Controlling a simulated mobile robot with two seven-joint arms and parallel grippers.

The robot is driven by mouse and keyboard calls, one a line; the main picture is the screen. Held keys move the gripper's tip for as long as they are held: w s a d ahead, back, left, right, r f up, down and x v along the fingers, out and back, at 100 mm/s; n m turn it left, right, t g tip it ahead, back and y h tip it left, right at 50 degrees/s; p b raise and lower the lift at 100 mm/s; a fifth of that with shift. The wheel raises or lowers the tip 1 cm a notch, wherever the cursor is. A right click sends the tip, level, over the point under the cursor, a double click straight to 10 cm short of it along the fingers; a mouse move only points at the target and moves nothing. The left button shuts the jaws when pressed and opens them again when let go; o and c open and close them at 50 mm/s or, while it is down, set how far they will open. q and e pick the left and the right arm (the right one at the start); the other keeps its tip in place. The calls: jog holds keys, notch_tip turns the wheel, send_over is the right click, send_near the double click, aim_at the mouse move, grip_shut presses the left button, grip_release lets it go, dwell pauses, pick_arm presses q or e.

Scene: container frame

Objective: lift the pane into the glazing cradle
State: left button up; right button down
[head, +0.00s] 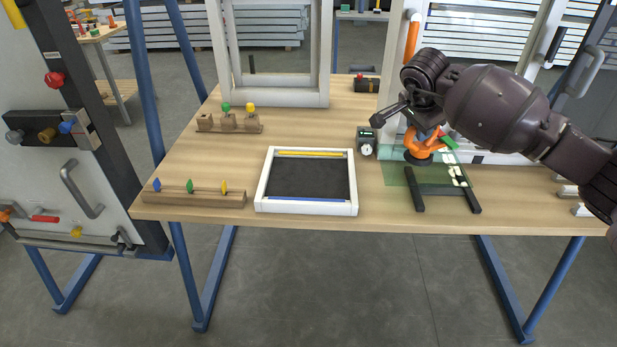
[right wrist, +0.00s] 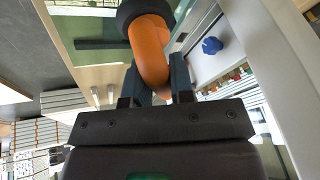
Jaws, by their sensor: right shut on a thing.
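The pane (head: 390,172) is a clear greenish sheet on the right of the table in the head view. It lies over two dark bars (head: 415,192); I cannot tell whether it touches them. An orange handle (head: 422,150) with a black round base stands on the pane. My right gripper (head: 420,137) is shut on this handle, which also shows between the fingers in the right wrist view (right wrist: 148,50). The likely glazing cradle is a white frame (head: 262,190) with a dark inside, a yellow strip and a blue strip, left of the pane. My left gripper is not in view.
A small dial gauge (head: 366,143) stands close to the pane's left edge. A wooden rail with coloured pegs (head: 194,199) lies at the front left, and wooden blocks (head: 228,121) stand behind it. A tall white window frame (head: 270,98) stands at the back.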

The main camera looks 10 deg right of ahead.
jog(key=a, duration=0.2)
jog(key=w+a, duration=0.1)
jog(key=a, duration=0.1)
jog(key=w+a, duration=0.1)
jog(key=a, duration=0.2)
jog(key=shift+a+r, duration=0.1)
jog(key=shift+r, duration=0.05)
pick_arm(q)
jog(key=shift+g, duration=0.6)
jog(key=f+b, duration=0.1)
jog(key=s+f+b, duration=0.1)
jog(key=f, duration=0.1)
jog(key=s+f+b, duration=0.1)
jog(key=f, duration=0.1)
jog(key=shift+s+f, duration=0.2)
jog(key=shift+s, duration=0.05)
pick_arm(e)
jog(key=w+a, duration=0.2)
jog(key=a, duration=0.7)
jog(key=w+a, duration=0.3)
jog(key=a, duration=0.7)
jog(key=shift+w, duration=0.2)
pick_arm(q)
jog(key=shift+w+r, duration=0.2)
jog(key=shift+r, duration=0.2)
pick_arm(e)
jog(key=shift+r, duration=0.1)
